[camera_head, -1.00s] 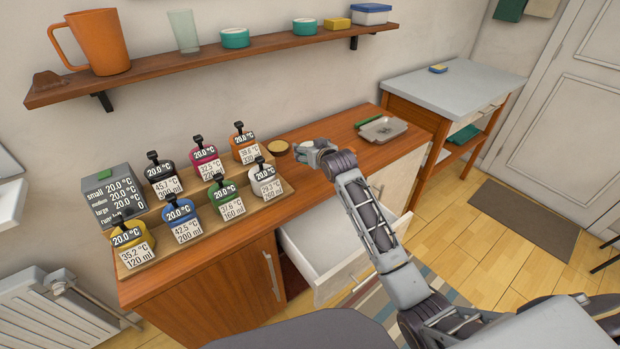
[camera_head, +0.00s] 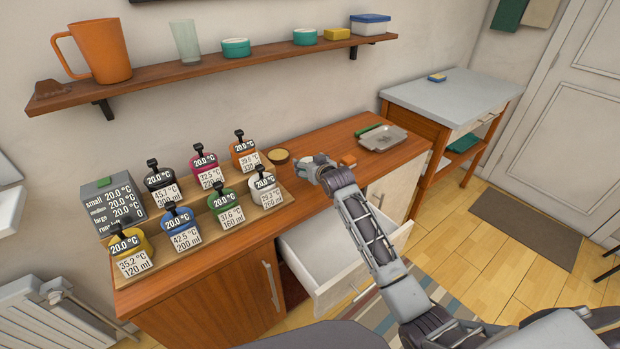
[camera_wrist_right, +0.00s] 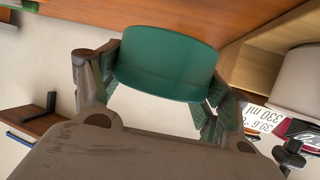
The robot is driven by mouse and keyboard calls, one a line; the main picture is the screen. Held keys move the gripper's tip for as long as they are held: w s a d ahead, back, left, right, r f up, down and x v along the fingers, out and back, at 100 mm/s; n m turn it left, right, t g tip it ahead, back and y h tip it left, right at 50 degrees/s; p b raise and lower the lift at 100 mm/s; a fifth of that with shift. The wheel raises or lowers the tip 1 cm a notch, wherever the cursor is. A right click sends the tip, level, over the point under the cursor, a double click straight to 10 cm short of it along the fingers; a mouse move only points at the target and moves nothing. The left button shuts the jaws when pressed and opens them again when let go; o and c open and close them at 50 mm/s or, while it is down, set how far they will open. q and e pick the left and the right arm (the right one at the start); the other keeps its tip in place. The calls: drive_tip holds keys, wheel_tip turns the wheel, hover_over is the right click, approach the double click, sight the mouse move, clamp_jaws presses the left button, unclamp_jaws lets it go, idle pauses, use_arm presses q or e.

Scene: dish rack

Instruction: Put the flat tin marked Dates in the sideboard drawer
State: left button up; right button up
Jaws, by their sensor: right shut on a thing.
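My right gripper (camera_head: 308,167) is above the sideboard top, just right of a small round tan-topped container (camera_head: 278,156). In the right wrist view its fingers (camera_wrist_right: 160,85) are shut on a dark green round tin (camera_wrist_right: 167,62), one finger on each side. No marking is readable on the tin's visible side, so I cannot tell whether it says Dates. In the head view I cannot clearly make out the held tin at the gripper. The sideboard drawer (camera_head: 322,257) is pulled open below the gripper and its visible inside is empty. My left gripper is out of view.
A stepped rack (camera_head: 160,262) with several labelled bottles stands on the left of the sideboard (camera_head: 215,283). A wall shelf (camera_head: 190,65) holds a mug and tins.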

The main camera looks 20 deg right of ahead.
drive_tip(key=shift+f, duration=0.45)
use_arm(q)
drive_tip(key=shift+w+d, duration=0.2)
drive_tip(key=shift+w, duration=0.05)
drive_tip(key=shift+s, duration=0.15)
